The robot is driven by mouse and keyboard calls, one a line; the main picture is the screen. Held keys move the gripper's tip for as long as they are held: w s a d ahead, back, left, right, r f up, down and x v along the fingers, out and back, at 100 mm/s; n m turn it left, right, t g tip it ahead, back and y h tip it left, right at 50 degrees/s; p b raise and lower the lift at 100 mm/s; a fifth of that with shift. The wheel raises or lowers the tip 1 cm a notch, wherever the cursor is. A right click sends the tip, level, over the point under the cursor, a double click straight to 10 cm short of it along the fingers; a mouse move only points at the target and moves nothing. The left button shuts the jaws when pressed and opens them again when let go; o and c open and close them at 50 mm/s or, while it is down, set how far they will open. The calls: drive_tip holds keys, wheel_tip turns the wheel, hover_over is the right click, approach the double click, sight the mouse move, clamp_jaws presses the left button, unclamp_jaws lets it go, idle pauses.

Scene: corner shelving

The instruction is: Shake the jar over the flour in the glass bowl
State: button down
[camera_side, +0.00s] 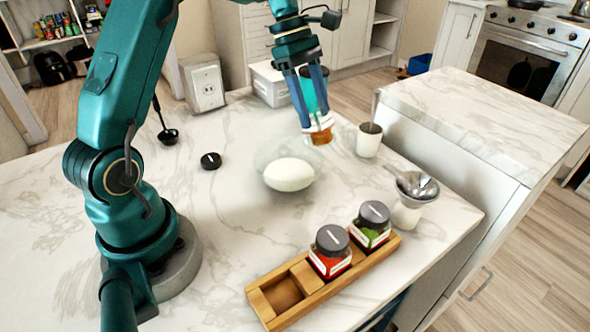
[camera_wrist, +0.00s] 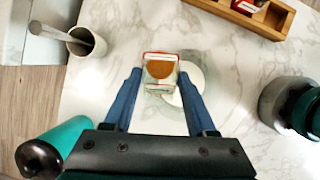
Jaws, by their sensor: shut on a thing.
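My gripper (camera_side: 317,118) is shut on an open jar (camera_side: 320,136) with orange-brown spice and a white label. In the wrist view the jar (camera_wrist: 160,72) sits between the two blue fingertips (camera_wrist: 160,82), its orange contents facing the camera. The jar is in the air, and its exact tilt is hard to tell. The glass bowl (camera_side: 262,158) with a white mound of flour (camera_side: 289,174) stands on the counter, below and left of the jar in the side view. In the wrist view the bowl (camera_wrist: 200,78) is partly hidden behind the jar and a finger.
A wooden rack (camera_side: 262,298) holds a red jar (camera_side: 330,255) and a green jar (camera_side: 370,228); one slot is empty. A black lid (camera_side: 210,160) lies left of the bowl. A white cup (camera_side: 368,143) and a metal strainer on a cup (camera_side: 414,190) stand to the right.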

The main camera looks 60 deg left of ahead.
drive_tip(key=shift+f+t+h, duration=0.15)
drive_tip(key=shift+t+h, duration=0.05)
drive_tip(key=shift+h, duration=0.6)
drive_tip(key=shift+f+t+h, duration=0.15)
drive_tip(key=shift+t+h, duration=0.05)
drive_tip(key=shift+h, duration=0.6)
idle(1.7)
drive_tip(key=shift+a+f+t+h, duration=0.1)
drive_tip(key=shift+f+t+h, duration=0.2)
drive_tip(key=shift+h, duration=0.55)
drive_tip(key=shift+a+f+t+h, duration=0.1)
drive_tip(key=shift+f+h, duration=0.3)
drive_tip(key=shift+h, duration=0.45)
idle(3.0)
